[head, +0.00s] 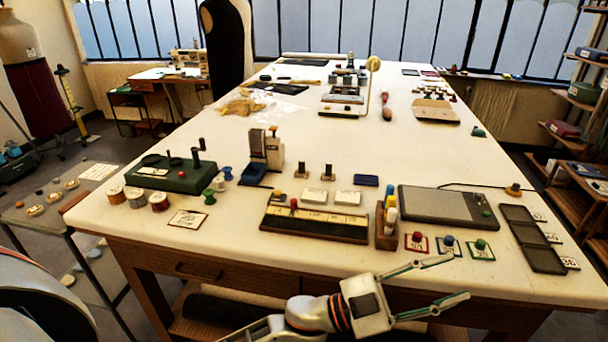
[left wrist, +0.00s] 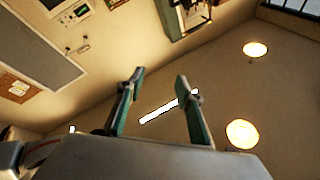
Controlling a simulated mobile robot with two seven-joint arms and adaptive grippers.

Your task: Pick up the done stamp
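Three small knobbed pieces that look like stamps stand on framed cards at the table's front right: a red-topped one (head: 416,240), a blue-topped one (head: 447,241) and a green-topped one (head: 480,244). Two dark-handled pieces on pale bases, a left one (head: 302,170) and a right one (head: 328,173), stand further back and also look like stamps. I cannot read which is the done stamp. My left gripper (head: 462,278) is open and empty, in front of the table's front edge, nearer to me than the cards. Its spread fingers show in the left wrist view (left wrist: 161,76) against wall and ceiling. My right gripper is not in view.
A grey tablet (head: 440,206) lies behind the cards, and a wooden holder of coloured bottles (head: 386,240) stands left of them. A dark three-part tray (head: 532,240) is to their right. A long dark-edged box (head: 315,224) lies left. The white table (head: 300,125) has bare patches between things.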

